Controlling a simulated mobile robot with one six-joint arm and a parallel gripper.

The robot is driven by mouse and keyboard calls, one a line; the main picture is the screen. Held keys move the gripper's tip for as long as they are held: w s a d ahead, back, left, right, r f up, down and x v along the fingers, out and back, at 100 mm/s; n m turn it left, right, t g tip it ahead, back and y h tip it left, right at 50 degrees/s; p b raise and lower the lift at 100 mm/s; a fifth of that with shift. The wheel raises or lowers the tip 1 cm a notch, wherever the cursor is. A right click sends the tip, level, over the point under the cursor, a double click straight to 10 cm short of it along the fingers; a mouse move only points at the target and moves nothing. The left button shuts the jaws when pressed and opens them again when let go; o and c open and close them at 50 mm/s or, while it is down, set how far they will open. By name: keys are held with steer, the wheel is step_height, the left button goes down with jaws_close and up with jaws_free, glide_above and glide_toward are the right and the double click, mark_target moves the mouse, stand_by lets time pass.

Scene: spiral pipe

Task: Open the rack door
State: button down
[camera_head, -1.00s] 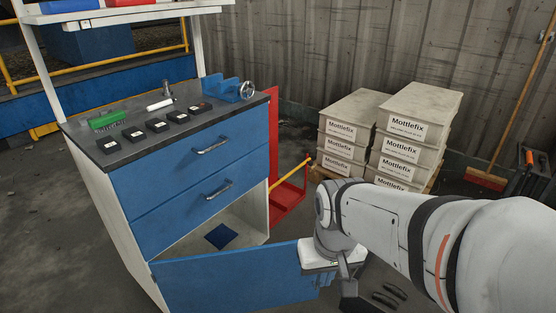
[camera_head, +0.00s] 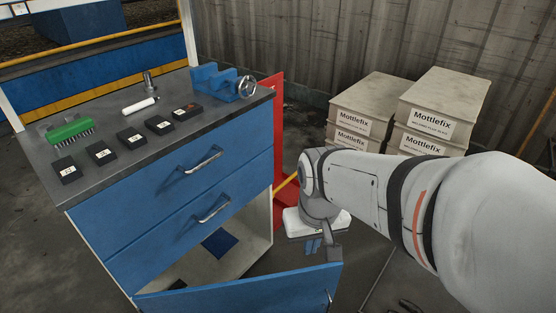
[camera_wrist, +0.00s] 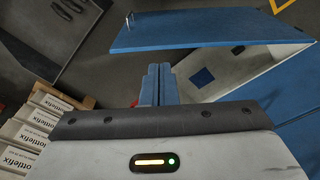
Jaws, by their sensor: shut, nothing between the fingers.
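The rack door (camera_head: 245,294) is the blue lower door of the cabinet (camera_head: 190,205). It stands wide open, swung out to the front, and shows the pale compartment (camera_head: 238,250) behind it. A small metal handle (camera_head: 329,298) is near its free end. My gripper (camera_head: 313,245) is beyond the door's free end, on the compartment side. Its blue fingers (camera_wrist: 156,84) are shut together and empty. They appear apart from the door.
Two blue drawers with bar handles (camera_head: 204,160) are above the compartment. The worktop holds black boxes, a green brush (camera_head: 69,129) and a blue vise (camera_head: 222,83). Stacked Mottlefix boxes (camera_head: 430,112) stand behind my arm. A red panel (camera_head: 278,120) is beside the cabinet.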

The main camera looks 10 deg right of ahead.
steer(key=w+d+f+g+p, duration=0.25)
steer(key=w+p, duration=0.45)
steer(key=w, duration=0.5)
steer(key=w+d+f+g+p, duration=0.1)
steer(key=w+d+f+p, duration=0.15)
steer(key=f, duration=0.25)
steer(key=w+d+f+g+p, duration=0.1)
steer(key=w+d+f+p, duration=0.15)
steer(key=f, duration=0.35)
steer(key=s+b+x, duration=0.2)
steer(key=b+x, duration=0.1)
steer(key=x, duration=0.8)
steer(key=shift+s+a+r, duration=0.25)
steer(key=shift+r, duration=0.05)
steer(key=shift+t, duration=0.25)
